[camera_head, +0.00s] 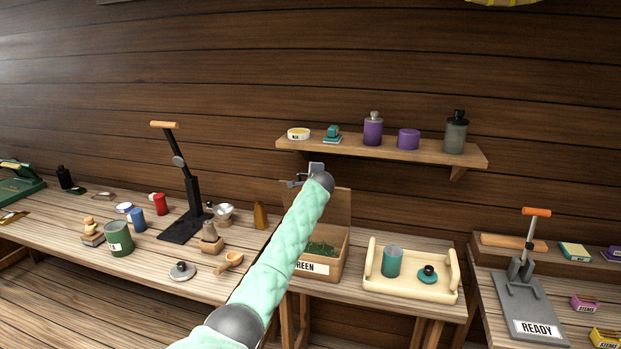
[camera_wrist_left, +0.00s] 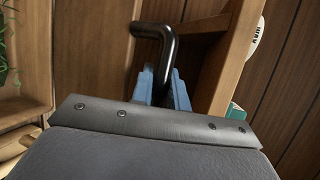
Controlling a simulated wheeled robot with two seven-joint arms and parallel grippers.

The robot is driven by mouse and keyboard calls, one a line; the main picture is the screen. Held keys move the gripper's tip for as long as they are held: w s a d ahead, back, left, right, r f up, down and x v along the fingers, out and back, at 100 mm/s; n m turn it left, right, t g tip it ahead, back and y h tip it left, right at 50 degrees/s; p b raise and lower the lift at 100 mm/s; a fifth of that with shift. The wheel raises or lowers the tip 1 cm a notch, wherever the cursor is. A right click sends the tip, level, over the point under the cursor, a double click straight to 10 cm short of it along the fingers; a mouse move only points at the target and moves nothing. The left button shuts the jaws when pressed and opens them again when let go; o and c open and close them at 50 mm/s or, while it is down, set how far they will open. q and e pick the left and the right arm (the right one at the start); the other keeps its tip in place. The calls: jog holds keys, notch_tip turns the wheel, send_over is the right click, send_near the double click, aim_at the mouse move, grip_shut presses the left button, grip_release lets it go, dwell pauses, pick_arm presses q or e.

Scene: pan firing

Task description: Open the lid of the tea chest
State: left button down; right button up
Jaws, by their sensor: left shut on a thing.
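The tea chest (camera_head: 337,267) is a wooden box with a label reading "GREEN", partly covered by my arm, in the middle of the head view. Green leaves (camera_head: 320,248) show inside it. Its lid (camera_head: 340,206) stands raised, about upright, at the back of the box. My left gripper (camera_head: 300,181) is at the lid's upper left. In the left wrist view my left gripper (camera_wrist_left: 163,88) has its blue fingers shut on a dark bent handle (camera_wrist_left: 160,30) beside a wooden panel. My right gripper is not in view.
A wall shelf (camera_head: 385,150) with tins and bottles is just above and right of the gripper. A tray (camera_head: 410,288) with a teal cup (camera_head: 391,261) stands right of the chest. The left table (camera_head: 60,215) holds a black press stand (camera_head: 188,215), a green can (camera_head: 119,238) and small tools.

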pick_arm(q)
jog(key=shift+w+d+r, duration=0.15)
jog(key=shift+w, duration=0.3)
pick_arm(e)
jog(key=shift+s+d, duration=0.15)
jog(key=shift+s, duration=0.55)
pick_arm(q)
jog(key=c, duration=1.4)
grip_release()
jog(key=shift+o, duration=0.2)
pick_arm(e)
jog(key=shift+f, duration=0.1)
